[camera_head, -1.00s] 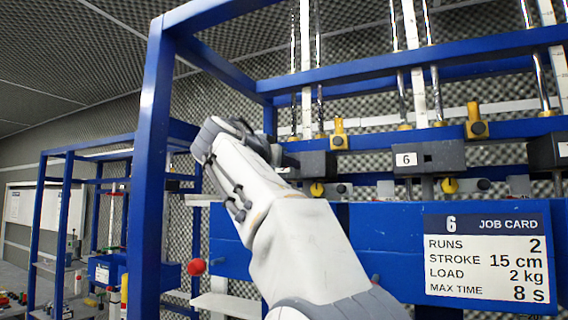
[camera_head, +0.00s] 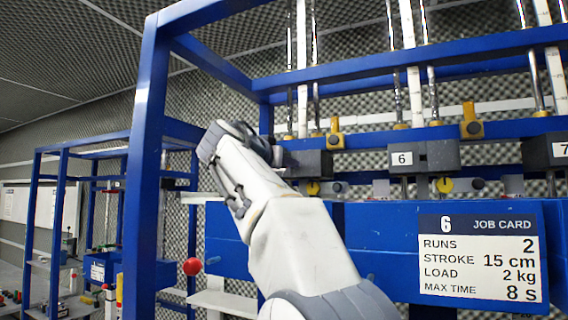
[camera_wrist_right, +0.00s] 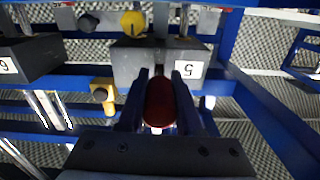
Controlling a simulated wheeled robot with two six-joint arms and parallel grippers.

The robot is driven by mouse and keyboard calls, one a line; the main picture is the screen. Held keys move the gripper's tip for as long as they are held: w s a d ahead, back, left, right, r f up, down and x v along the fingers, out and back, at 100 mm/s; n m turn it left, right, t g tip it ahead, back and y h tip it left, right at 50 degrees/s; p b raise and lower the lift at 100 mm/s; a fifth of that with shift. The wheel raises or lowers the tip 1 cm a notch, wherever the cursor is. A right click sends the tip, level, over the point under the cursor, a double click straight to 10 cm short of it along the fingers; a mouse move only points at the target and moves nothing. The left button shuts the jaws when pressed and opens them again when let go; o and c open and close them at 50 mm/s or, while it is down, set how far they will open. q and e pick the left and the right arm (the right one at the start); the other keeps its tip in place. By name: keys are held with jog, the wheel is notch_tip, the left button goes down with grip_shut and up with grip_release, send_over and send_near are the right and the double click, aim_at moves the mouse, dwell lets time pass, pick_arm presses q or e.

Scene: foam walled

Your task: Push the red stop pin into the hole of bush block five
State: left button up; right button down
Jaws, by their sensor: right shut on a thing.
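Bush block five is a dark grey block (camera_wrist_right: 135,66) with a white label "5", upside down in the right wrist view. In the head view it is the dark block (camera_head: 308,164) left of block six, partly behind my right arm. The red stop pin (camera_wrist_right: 159,103) is between the fingers of my right gripper (camera_wrist_right: 159,98), which is shut on it. The pin overlaps the block's face in the wrist view; I cannot tell whether it touches or enters the hole, which is hidden. In the head view my right wrist hides the fingers and pin. My left gripper is not in view.
Block six (camera_head: 423,157) stands right of block five. Yellow clamps (camera_head: 336,134) and steel rods rise above the blocks. A blue upright post (camera_head: 146,180) stands left of my arm. A red ball knob (camera_head: 190,265) and a job card (camera_head: 479,262) are lower down.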

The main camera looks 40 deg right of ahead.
jog(key=shift+w+d, duration=0.2)
jog(key=shift+d, duration=0.2)
jog(key=c, duration=0.5)
grip_release()
jog(key=shift+a+f, duration=0.1)
jog(key=shift+a, duration=0.1)
jog(key=b+v, duration=0.3)
jog(key=v, duration=0.7)
jog(key=shift+b, duration=0.35)
